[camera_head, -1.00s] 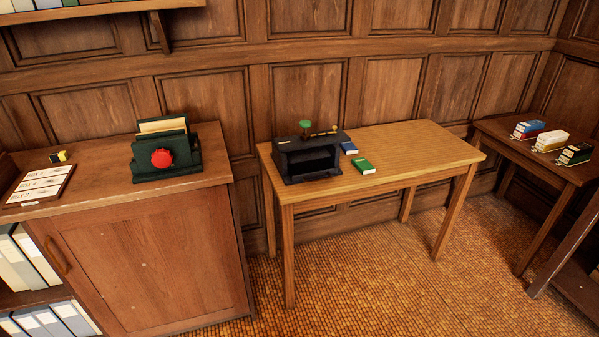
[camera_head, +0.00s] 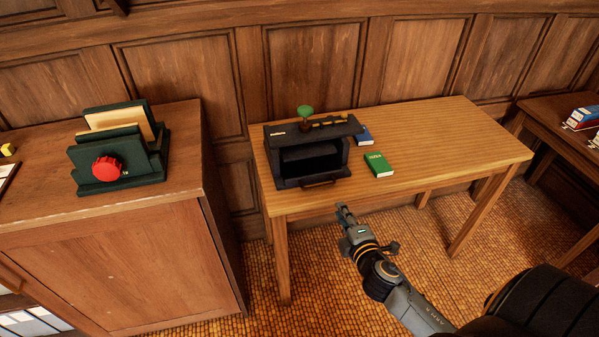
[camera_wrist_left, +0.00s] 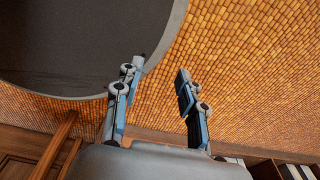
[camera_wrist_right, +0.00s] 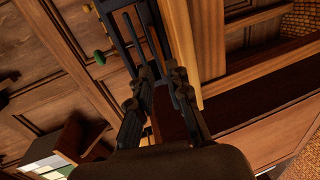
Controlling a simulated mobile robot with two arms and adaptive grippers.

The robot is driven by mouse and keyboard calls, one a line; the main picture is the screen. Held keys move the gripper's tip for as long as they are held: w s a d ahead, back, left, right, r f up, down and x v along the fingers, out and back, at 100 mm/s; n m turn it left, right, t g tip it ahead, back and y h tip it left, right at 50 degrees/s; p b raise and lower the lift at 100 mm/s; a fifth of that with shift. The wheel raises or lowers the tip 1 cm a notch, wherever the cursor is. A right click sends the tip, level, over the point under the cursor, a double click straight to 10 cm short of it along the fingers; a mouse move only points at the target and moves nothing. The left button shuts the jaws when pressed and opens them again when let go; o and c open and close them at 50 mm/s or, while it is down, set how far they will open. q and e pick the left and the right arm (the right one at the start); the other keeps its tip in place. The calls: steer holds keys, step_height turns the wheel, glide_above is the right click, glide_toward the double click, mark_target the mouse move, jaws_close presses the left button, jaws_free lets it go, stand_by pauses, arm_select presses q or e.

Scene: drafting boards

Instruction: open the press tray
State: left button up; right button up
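The black press (camera_head: 308,153) stands on the left part of the light wooden table, with a green knob (camera_head: 305,112) on top and a dark opening in front. A dark handle (camera_head: 320,182) shows low at its front; how far the tray is in is hard to tell. My right gripper (camera_head: 343,210) is in front of the table edge, below and right of the handle, apart from it. In the right wrist view its fingers (camera_wrist_right: 162,74) stand apart and empty, with the press (camera_wrist_right: 122,35) beyond. My left gripper (camera_wrist_left: 159,68) is open and empty over the floor.
A green book (camera_head: 378,164) and a blue book (camera_head: 364,135) lie right of the press. The right part of the table (camera_head: 455,143) is clear.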

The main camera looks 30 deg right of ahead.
glide_toward(326, 185)
steer(key=w, duration=0.3)
steer(key=x, duration=0.4)
steer(key=f+x, duration=0.1)
steer(key=x, duration=0.1)
steer(key=shift+s+d, duration=0.15)
steer(key=shift+d, duration=0.2)
steer(key=shift+x, duration=0.8)
arm_select(q)
steer(key=shift+s+a, duration=0.1)
steer(key=shift+a, duration=0.3)
steer(key=shift+a, duration=0.15)
arm_select(e)
jaws_close()
